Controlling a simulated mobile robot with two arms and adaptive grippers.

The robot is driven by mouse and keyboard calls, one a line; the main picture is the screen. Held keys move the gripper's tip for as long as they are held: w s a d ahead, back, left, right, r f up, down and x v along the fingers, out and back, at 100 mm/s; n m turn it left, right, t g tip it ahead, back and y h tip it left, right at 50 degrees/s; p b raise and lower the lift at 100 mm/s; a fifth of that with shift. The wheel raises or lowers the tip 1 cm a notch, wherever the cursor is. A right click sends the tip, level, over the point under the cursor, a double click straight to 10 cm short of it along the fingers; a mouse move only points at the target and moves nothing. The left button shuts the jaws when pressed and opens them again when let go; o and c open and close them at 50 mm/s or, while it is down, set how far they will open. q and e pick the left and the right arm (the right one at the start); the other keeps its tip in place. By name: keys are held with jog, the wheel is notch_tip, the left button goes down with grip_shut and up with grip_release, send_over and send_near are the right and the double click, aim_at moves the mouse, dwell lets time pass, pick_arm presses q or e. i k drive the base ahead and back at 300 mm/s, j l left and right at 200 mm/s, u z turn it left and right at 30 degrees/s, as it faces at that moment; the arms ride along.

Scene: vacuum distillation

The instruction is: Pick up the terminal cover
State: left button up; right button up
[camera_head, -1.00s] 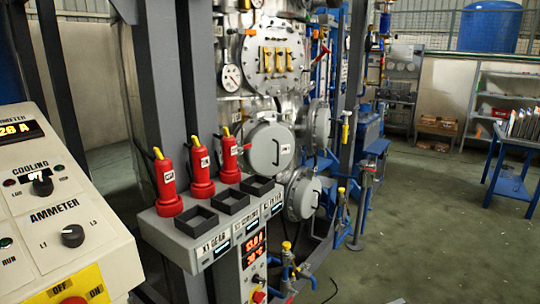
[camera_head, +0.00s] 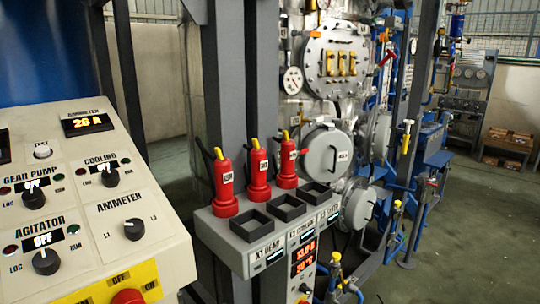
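A round grey cover with a dark handle and a small white label (camera_head: 327,152) sits on the metal vessel, behind the row of red plugs. Above it is a round bolted plate (camera_head: 318,80) with three brass terminals (camera_head: 341,62) exposed on its face. I cannot tell for sure which part is the terminal cover. Another round grey lid (camera_head: 362,206) sits lower on the vessel, partly hidden. Neither of my grippers is in view.
Red plugs with yellow tops (camera_head: 258,174) stand on a grey shelf (camera_head: 225,227) with black square trays (camera_head: 287,207). A control panel (camera_head: 85,225) fills the left. Grey posts (camera_head: 225,75) stand before the vessel. Open floor (camera_head: 460,245) lies to the right.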

aim_at(330, 155)
jog(key=i+l+u, duration=0.35)
jog(key=l+u, duration=0.15)
jog(key=l, duration=0.2)
jog(key=i+l+u, duration=0.15)
jog(key=l+u, duration=0.4)
jog(key=l, duration=0.25)
jog(key=i+l+u, duration=0.1)
jog(key=l+u, duration=0.15)
jog(key=l, duration=0.25)
